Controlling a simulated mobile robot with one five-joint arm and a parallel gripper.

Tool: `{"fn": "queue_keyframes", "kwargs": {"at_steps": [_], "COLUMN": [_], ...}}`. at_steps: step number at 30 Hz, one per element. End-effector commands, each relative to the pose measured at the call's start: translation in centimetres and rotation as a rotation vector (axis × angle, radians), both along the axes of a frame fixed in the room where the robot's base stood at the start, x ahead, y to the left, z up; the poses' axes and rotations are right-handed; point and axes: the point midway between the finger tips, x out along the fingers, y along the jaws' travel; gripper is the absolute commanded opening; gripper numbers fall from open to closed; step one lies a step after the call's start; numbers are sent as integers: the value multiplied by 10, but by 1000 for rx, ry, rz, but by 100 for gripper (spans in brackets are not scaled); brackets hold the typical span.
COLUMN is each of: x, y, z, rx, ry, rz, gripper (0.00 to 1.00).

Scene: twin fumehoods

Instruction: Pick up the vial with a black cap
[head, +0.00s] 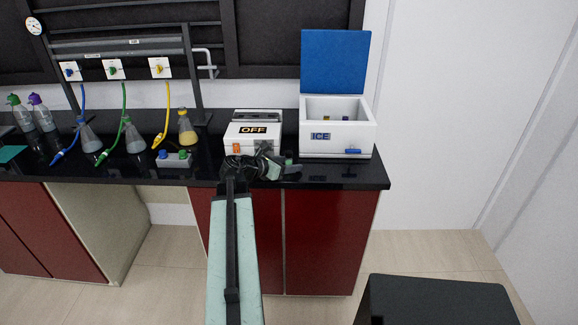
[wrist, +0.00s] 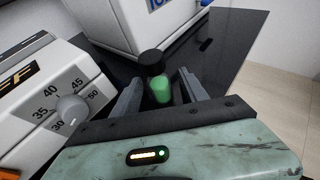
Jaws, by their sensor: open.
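The vial with a black cap (wrist: 157,84) has a green body and stands on the black counter in the wrist view. My gripper (wrist: 160,74) is open, with one finger to the left of the vial and one to the right. The vial is between the fingers, and I cannot tell whether either touches it. In the head view my gripper (head: 278,167) is over the counter's front edge, between the OFF device and the ice box. The vial is too small to make out clearly there.
The white device marked OFF (head: 250,132) stands to the left; its dial (wrist: 72,109) shows in the wrist view. The white ice box (head: 345,141), blue lid open, is to the right. A rack (head: 175,163) and flasks (head: 187,132) stand further left.

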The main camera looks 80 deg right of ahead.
Motion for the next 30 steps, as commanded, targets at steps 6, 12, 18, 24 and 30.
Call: {"fn": "queue_keyframes", "kwargs": {"at_steps": [6,12,18,24,30], "x": [-1,-1,-1,-1,-2], "y": [-1,-1,-1,-1,-1], "z": [0,0,0,12,50], "rx": [0,0,0,0,0], "ry": [0,0,0,0,0], "rz": [0,0,-1,-1,-1], "gripper": [46,0,0,0,0]}}
